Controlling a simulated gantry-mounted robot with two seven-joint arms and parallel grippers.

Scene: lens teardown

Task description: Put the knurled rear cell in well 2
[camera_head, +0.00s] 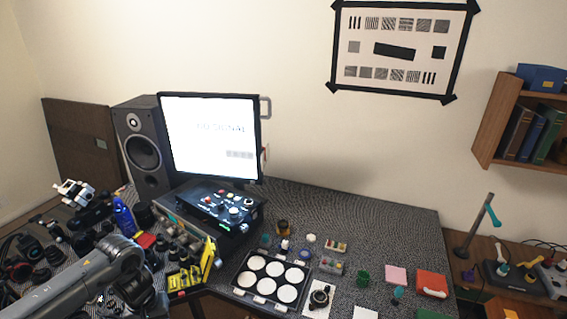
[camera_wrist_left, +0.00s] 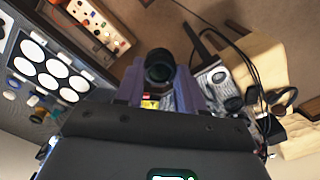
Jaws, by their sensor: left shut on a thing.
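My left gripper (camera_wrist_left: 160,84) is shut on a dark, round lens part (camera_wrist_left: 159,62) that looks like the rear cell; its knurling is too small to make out. In the head view my left gripper (camera_head: 140,292) is at the lower left, left of the tray, and the held part is hard to tell from the dark clutter there. The well tray (camera_head: 237,284) is a black frame with several round white-bottomed wells, which look empty. The tray also shows at the left of the left wrist view (camera_wrist_left: 62,46). Well numbers cannot be read. My right gripper is not in view.
Small parts (camera_head: 283,228) lie behind the tray. A white sheet with a dark part (camera_head: 319,298) lies right of it. Camera gear (camera_head: 75,192) crowds the left.

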